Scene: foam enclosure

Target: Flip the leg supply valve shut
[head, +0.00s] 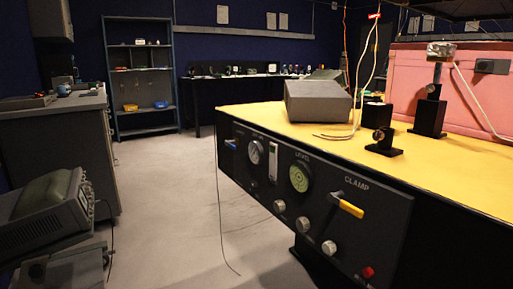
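A black control panel (318,190) is set in the front side of a table with a yellow top. At its far left end is a small blue lever (231,144), seen at a steep angle. At its right is a larger yellow lever (350,209) under the label CLAMP, slanting down to the right. No label reading leg supply is legible, so I cannot tell for sure which lever is that valve. Between them are a white gauge (256,152), a green gauge (299,177) labelled LEVEL and several silver knobs. My gripper is not in view.
The yellow tabletop (260,115) carries a grey box (317,101) and black optical mounts. A red button (367,272) sits low on the panel. A thin cable hangs left of the panel to the floor. The grey floor (170,200) is mostly clear; an instrument (50,225) stands at left.

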